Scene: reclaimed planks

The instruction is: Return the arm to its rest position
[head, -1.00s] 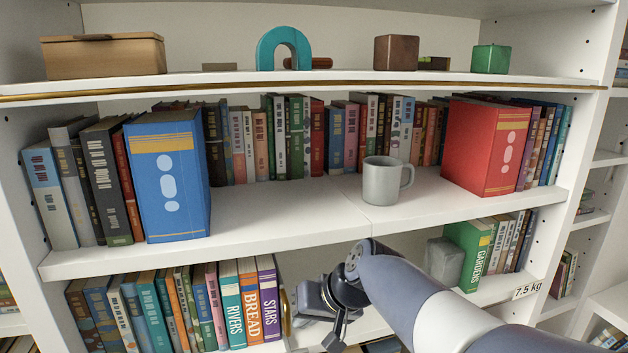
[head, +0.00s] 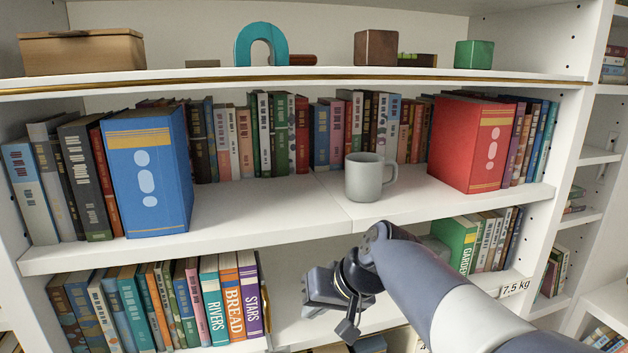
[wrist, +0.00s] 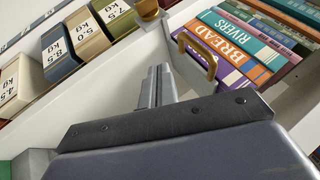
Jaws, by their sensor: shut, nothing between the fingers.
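My gripper (head: 312,305) is in front of the lower shelf in the head view, just right of the books marked RIVERS, BREAD and STARS. In the wrist view its two fingers (wrist: 158,84) are pressed together with nothing between them. My arm reaches in from the lower right of the head view, with its joint in front of the middle shelf's edge. The fingertips are hard to make out in the head view.
A grey mug (head: 365,178) stands on the middle shelf (head: 270,222) between a blue box (head: 148,175) and a red box (head: 470,145). Several weight-labelled boxes (wrist: 85,38) show in the wrist view.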

